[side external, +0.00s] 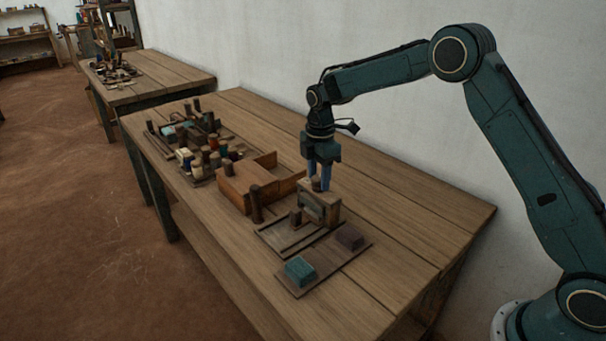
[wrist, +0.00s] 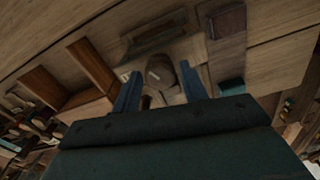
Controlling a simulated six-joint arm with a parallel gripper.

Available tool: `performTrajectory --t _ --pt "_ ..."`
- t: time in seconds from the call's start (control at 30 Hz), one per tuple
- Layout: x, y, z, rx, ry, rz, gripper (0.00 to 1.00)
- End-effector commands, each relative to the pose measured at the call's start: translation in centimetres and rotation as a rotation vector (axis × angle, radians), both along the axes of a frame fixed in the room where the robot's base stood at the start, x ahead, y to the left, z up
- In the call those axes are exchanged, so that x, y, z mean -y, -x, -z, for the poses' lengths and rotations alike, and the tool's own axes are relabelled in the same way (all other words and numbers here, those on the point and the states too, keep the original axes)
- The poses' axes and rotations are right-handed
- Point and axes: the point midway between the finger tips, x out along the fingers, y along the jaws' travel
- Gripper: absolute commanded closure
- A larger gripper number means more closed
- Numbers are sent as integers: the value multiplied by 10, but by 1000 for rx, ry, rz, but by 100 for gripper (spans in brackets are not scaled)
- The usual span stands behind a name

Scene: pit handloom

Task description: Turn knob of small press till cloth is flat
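The small press (side external: 320,208) is a block-like wooden frame on a low board near the middle of the table. Its round dark knob (side external: 316,184) sits on top. My gripper (side external: 319,178) points down over the press, with its blue fingers on either side of the knob. In the wrist view the knob (wrist: 160,72) lies between the two spread fingertips of my gripper (wrist: 158,82), and a gap seems to show beside it. I cannot make out the cloth inside the press, nor whether it is flat.
A board with a teal block (side external: 300,270) and a dark brown block (side external: 349,236) lies in front of the press. An open wooden box (side external: 240,190) stands close on its left. Several spools and pegs (side external: 205,160) crowd farther left. The table's right side is clear.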

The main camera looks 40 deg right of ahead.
Motion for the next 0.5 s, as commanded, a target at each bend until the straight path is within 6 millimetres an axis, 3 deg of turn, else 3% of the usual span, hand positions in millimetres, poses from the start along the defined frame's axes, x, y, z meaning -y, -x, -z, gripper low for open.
performTrajectory --t 0.03,0.17,0.5 --pt "0 0 0 0 0 0 67" --pt "0 0 0 0 0 0 90" --pt "0 0 0 0 0 29 90"
